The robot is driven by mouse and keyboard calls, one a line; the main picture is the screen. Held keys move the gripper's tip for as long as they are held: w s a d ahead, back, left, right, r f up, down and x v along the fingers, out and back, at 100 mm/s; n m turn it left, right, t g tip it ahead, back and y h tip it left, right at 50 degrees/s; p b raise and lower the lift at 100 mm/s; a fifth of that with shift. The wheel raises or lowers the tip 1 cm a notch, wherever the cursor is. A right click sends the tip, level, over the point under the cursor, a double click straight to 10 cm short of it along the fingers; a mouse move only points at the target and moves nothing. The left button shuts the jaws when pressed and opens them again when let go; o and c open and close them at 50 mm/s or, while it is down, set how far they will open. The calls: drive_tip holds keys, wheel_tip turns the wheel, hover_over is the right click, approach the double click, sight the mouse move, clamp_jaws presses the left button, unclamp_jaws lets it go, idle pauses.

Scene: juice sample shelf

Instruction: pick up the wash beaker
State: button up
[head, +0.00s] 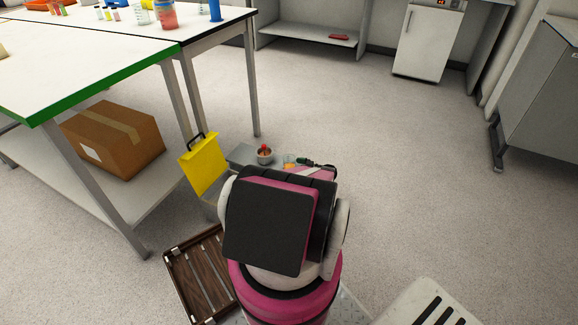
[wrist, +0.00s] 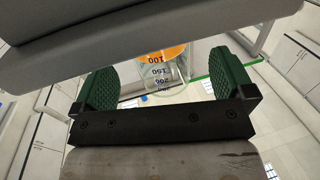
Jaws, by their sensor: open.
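A clear beaker (wrist: 167,72) with printed volume marks and an orange part shows in the wrist view, between the two green finger pads of my gripper (wrist: 165,82). Gaps show on both sides of it, and the fingers are apart. How far beyond the fingertips it is, I cannot tell. In the head view a small orange patch (head: 290,162) shows just beyond my arm, beside the dark and green tip of my gripper (head: 308,162). My arm hides most of that spot. No label tells whether this beaker is the wash beaker.
A grey surface (head: 242,155) beyond my arm bears a small bowl (head: 265,157) with a red thing. A yellow case (head: 203,166) and a brown slatted crate (head: 184,258) are to the left. The white bench (head: 90,62) bears beakers.

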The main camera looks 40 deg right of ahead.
sight(290, 165)
drive_tip(key=x, duration=0.4)
drive_tip(key=shift+w+a, duration=0.15)
drive_tip(key=shift+w, duration=0.15)
drive_tip(key=c, duration=1.1)
